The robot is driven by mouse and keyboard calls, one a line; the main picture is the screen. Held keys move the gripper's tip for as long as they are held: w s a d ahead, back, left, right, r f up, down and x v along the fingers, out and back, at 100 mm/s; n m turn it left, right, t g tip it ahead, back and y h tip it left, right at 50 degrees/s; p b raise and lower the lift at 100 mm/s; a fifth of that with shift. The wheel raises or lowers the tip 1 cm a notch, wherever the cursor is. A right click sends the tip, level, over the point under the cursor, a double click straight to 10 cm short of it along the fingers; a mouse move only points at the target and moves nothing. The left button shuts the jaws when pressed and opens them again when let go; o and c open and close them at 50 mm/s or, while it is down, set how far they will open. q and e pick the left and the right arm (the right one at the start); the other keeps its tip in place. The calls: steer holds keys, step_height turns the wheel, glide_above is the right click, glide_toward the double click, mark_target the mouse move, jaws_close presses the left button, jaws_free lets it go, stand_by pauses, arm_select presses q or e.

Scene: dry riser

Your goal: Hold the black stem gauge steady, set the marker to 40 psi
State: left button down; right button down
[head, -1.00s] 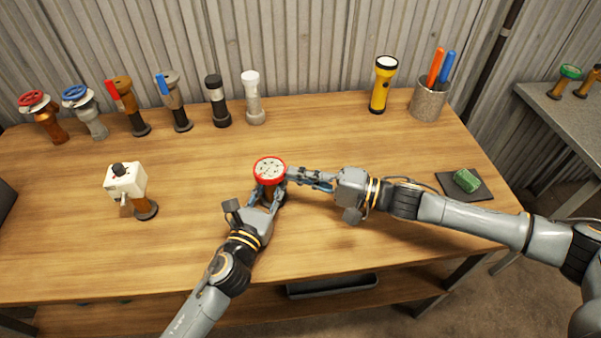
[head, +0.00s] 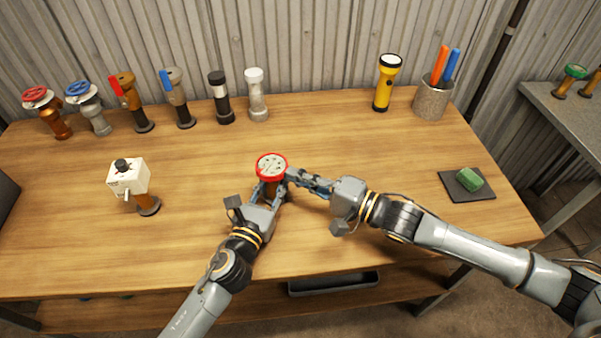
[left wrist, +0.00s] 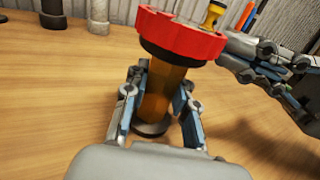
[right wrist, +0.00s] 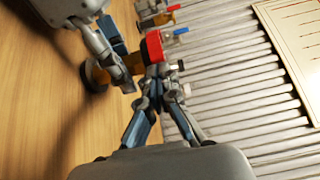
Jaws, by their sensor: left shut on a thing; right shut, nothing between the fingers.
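The gauge has a round pale dial with a red rim (head: 272,166) and stands upright near the middle of the bench. In the left wrist view its stem (left wrist: 160,95) looks amber-brown, with a black collar under the rim and a black foot. My left gripper (head: 270,190) is shut around this stem. My right gripper (head: 290,175) is shut and empty, with its tips at the right side of the red rim. The right wrist view shows the tips close to the rim (right wrist: 154,46); I cannot tell whether they touch. The dial marks and marker are too small to read.
A white box with a black knob (head: 130,178) stands on a stem at left. Several valves and fittings line the back, with a yellow flashlight (head: 386,82) and a pen cup (head: 432,100). A green sponge (head: 470,180) lies on a dark pad at right. Bench around the gauge is clear.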

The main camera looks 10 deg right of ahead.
mark_target(272, 181)
steer(key=shift+s+a+m+t+h, duration=0.25)
steer(key=shift+s+m+t+h, duration=0.1)
steer(key=shift+m+t+h, duration=0.4)
steer(key=shift+s+a+m+t+h, duration=0.2)
steer(key=shift+s+m+t+h, duration=0.1)
steer(key=shift+m+t+h, duration=0.45)
steer(key=shift+s+a+m+t+h, duration=0.25)
steer(key=shift+s+m+t+h, duration=0.1)
steer(key=shift+m+t+h, duration=0.35)
steer(key=shift+s+a, duration=0.25)
steer(key=shift+a, duration=0.4)
steer(key=shift+s+a, duration=0.25)
steer(key=shift+a, duration=0.4)
steer(key=shift+w+a, duration=0.1)
steer(key=shift+a, duration=1.35)
steer(key=d, duration=0.2)
steer(key=s+d, duration=0.1)
steer(key=d, duration=0.1)
steer(key=shift+s+f, duration=0.1)
steer(key=s, duration=1)
steer(key=shift+a, duration=0.25)
